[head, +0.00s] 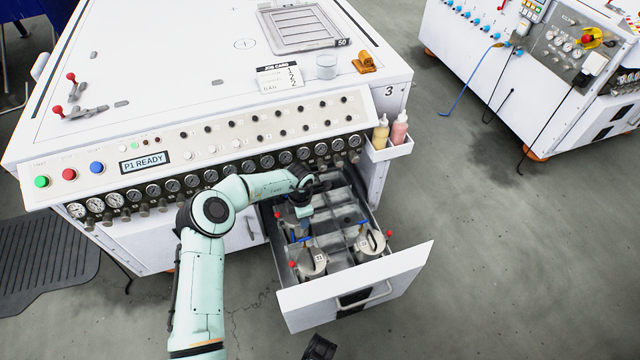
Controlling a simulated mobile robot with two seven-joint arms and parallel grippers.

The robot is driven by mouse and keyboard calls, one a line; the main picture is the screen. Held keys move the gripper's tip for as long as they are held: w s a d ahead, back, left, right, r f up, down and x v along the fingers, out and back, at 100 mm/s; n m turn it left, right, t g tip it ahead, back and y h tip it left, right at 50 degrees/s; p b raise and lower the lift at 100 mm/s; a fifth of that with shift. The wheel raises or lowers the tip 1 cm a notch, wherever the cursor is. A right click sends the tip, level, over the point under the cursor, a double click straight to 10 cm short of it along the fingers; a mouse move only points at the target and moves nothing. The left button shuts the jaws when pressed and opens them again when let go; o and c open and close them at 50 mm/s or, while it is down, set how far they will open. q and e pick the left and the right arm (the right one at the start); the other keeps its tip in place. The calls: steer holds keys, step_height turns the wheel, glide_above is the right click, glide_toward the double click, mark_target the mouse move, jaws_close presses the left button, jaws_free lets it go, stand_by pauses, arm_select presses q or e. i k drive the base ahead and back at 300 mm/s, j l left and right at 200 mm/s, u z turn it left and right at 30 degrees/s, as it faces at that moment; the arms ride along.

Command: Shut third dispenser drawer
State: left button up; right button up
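The dispenser drawer (356,287) is pulled well out of the white machine's front, at the right end. Its white front panel has a bar handle (364,297) over a dark recess. Inside stand metal canisters (312,262) with red knobs and blue levers; a second canister (369,243) is at the right. My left gripper (326,185) is over the back of the open drawer, near the machine's face and away from the handle. It is small and dark, and its fingers cannot be made out.
The white machine (200,60) has gauges and knobs along its front. A side bin (390,148) with two bottles hangs right of the drawer. A second machine (500,60) stands at the upper right. The floor (500,260) right of the drawer is clear.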

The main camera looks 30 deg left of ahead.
mark_target(346, 289)
steer(key=k+j, duration=0.8)
steer(key=j, duration=0.15)
